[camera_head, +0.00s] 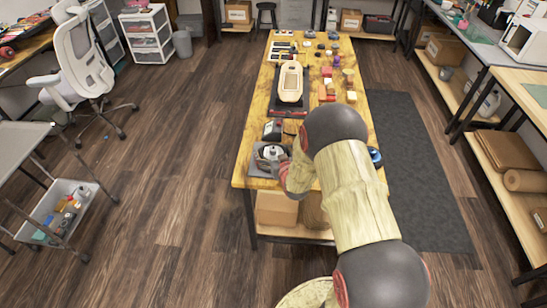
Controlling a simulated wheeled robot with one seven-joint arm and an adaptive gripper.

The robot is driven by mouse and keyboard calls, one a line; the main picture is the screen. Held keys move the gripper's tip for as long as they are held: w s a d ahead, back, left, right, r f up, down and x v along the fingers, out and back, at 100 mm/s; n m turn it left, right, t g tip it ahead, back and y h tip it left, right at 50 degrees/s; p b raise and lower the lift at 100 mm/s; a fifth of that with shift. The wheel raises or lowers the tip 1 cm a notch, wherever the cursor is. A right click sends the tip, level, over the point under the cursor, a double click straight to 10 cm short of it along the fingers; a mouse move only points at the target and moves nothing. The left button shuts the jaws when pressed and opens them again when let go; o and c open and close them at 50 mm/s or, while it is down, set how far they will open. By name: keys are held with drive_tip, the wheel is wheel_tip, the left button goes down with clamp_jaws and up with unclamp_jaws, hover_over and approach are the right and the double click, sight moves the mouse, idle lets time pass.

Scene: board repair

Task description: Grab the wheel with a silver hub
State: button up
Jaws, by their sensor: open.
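Several small dark round pieces that look like wheels lie at the far end of the wooden table, one at the back (310,34) and one to its right (333,35). They are too small for me to tell which has a silver hub. My arm reaches over the near end of the table, and its wrist bends down beside a grey square holder (257,165). A dark and silver round thing (271,152) sits on that holder, partly hidden by my wrist. I cannot make out my gripper's fingers; they are hidden behind my arm.
A blue round thing (375,156) is at the right edge.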

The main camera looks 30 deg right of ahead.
drive_tip(key=c, duration=0.3)
drive_tip(key=c, duration=1)
drive_tip(key=shift+r, duration=0.1)
